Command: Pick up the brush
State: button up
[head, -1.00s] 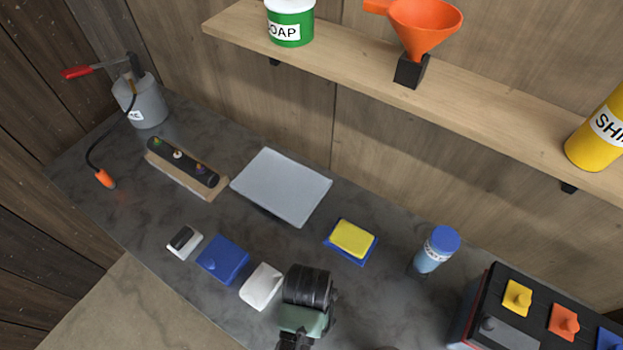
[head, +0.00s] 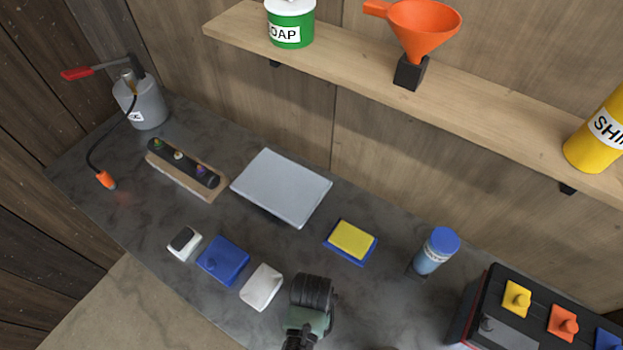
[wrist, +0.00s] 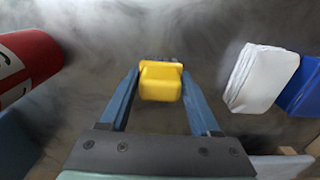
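In the wrist view a yellow block (wrist: 161,82), seemingly the brush's grip, lies between the tips of my gripper (wrist: 160,74). A little grey shows along its far edge; bristles cannot be made out. My gripper's two blue fingers stand wide apart, one on each side of the block. Whether they touch it cannot be told. In the head view my arm's end (head: 308,305) is low over the counter's front part and hides the brush.
A white block (head: 262,287) and a blue box (head: 223,260) stand close left of my arm. A yellow sponge (head: 352,240) and blue bottle (head: 436,250) are behind and right. A red cylinder (wrist: 28,65) is near in the wrist view. A shelf (head: 480,110) runs above.

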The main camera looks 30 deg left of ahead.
jog(key=c, duration=0.8)
notch_tip(320, 180, up, 10)
jog(key=shift+r, duration=0.1)
